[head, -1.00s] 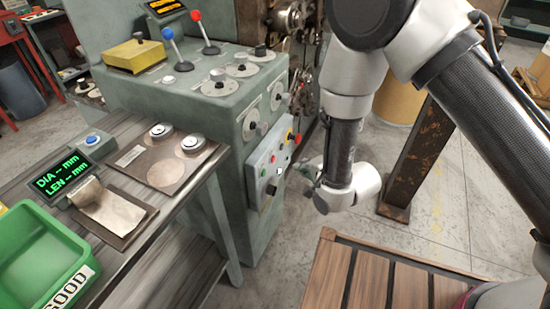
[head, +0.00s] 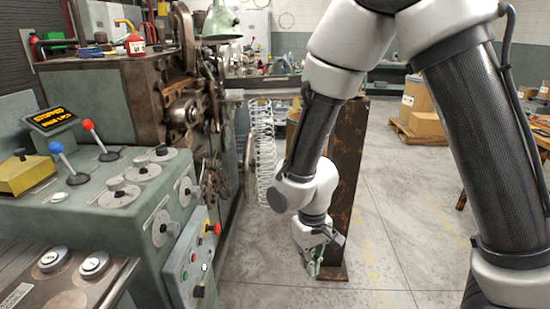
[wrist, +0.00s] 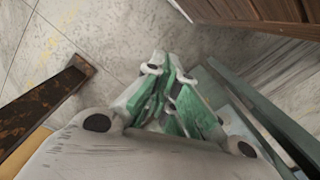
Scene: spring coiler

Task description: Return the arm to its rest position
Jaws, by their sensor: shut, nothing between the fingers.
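My gripper (head: 314,262) hangs at the end of my arm in the head view, pointing down in front of the rusty post. In the wrist view its green fingers (wrist: 170,98) are closed together with nothing between them, above the bare concrete floor. My arm comes in from the upper right of the head view and bends down at the elbow. The gripper looks clear of the machine, but its exact distance from the post cannot be told.
A rusty steel post (head: 343,180) stands behind my gripper. A long wire spring (head: 263,155) hangs from the coiler. Open floor (head: 400,240) lies at right.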

